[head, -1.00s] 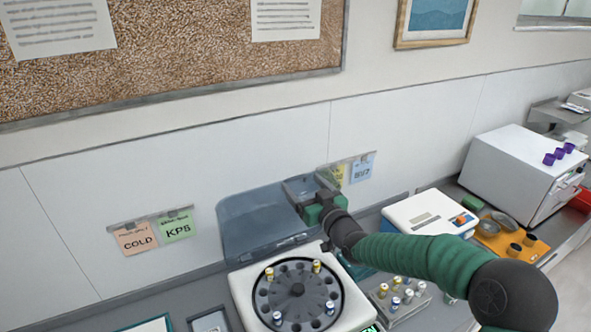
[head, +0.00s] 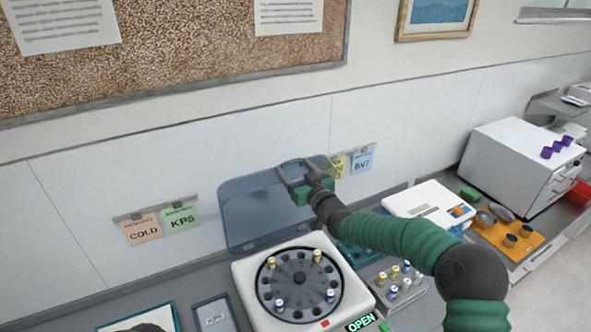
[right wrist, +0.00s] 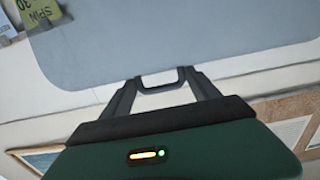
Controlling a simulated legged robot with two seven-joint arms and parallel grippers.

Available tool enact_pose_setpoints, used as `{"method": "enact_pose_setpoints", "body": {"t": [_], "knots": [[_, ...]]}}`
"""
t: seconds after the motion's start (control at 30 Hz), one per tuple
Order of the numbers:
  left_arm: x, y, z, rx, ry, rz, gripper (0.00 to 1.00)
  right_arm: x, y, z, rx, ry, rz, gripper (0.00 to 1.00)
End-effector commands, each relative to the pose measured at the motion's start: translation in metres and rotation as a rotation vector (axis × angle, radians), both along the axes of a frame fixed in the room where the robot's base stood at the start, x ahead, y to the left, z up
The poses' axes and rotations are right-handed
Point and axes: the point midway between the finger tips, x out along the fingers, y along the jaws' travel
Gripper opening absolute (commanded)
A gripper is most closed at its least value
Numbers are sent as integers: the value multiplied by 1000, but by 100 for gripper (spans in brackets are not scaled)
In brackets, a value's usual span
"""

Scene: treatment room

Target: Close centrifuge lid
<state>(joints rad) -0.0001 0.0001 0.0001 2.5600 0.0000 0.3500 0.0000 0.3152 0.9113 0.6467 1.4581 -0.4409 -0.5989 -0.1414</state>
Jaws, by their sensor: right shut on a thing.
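The centrifuge (head: 243,284) is a white box with a dark round rotor (head: 297,278) holding several capped tubes. Its display (head: 361,322) reads OPEN. The translucent blue-grey lid (head: 250,220) stands raised behind the rotor, near the wall. My right gripper (head: 292,170) is at the lid's upper right edge, its fingers shut on the lid. In the right wrist view the fingers (right wrist: 166,80) meet at the edge of the lid (right wrist: 170,40); the exact contact is hard to make out. My left gripper is not in view.
A tube rack (head: 399,287) stands right of the centrifuge, under my right arm. Farther right are a white device (head: 425,200), an orange tray (head: 528,245) and a large white box (head: 510,165). A small framed card (head: 213,318) lies to the left.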

Motion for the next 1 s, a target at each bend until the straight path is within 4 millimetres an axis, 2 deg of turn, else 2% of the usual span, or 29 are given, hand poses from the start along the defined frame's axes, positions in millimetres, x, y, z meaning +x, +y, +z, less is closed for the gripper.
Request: {"method": "enact_pose_setpoints", "body": {"t": [0.03,0.17,1.0], "knots": [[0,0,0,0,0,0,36,1,-3,-1,-1,2,-4,17],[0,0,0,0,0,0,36,1,-3,-1,0,1,-5,0],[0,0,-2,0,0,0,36,-1,-3,0,1,-5,-5,0]]}}
